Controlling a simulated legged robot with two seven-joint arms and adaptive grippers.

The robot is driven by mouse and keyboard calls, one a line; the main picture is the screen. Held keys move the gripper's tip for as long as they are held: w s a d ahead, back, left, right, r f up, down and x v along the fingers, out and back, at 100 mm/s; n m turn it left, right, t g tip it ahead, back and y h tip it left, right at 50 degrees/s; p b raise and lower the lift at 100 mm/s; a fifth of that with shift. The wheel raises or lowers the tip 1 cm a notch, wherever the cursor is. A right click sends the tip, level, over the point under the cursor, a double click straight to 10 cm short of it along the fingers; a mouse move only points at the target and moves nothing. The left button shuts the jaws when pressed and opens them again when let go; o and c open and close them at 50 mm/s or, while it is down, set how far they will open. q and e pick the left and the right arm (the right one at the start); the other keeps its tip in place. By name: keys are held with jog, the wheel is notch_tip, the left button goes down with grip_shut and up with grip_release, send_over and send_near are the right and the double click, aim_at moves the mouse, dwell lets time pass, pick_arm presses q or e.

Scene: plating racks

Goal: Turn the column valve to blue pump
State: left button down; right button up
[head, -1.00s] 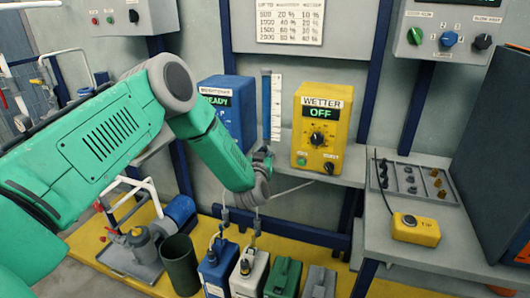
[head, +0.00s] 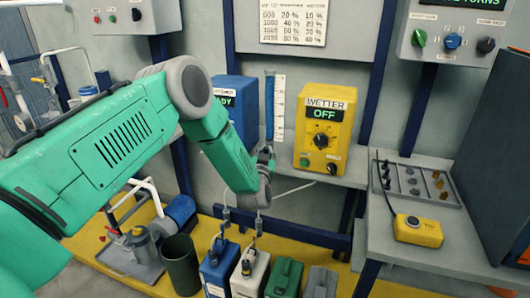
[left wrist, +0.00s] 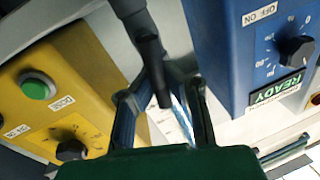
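The narrow column (head: 270,105), dark blue with a white scale, stands on the wall between the blue pump (head: 232,102) and the yellow WETTER pump (head: 326,130). My left gripper (head: 266,154) is at the column's lower end; the valve there is mostly hidden in the head view. In the left wrist view, a dark pipe with a stubby dark lever (left wrist: 160,85) lies between the spread fingers of the left gripper (left wrist: 165,100). I cannot tell whether they touch it. The blue pump's READY display (left wrist: 277,90) shows at right. The yellow pump's display reads OFF. My right gripper is out of view.
A shelf (head: 345,175) runs under the pumps. Several jugs, including a white one (head: 250,275), stand below with tubes rising. A side table (head: 395,235) at right holds a yellow box (head: 418,231) and a grey tray. A control panel (head: 455,35) hangs above.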

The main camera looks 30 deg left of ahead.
pick_arm(q)
jog(key=m+b, duration=0.1)
jog(key=m, duration=0.2)
jog(key=d+f+m+t+h, duration=0.1)
jog(key=m, duration=0.3)
jog(key=d+f+m+t+b, duration=0.1)
jog(key=m, duration=0.3)
jog(key=shift+d+f+b, duration=0.1)
jog(key=shift+f+b, duration=0.15)
jog(key=shift+b, duration=0.1)
jog(key=c, duration=1.6)
grip_release()
jog(key=shift+r, duration=0.1)
jog(key=shift+o, duration=0.2)
jog(key=shift+r, duration=0.15)
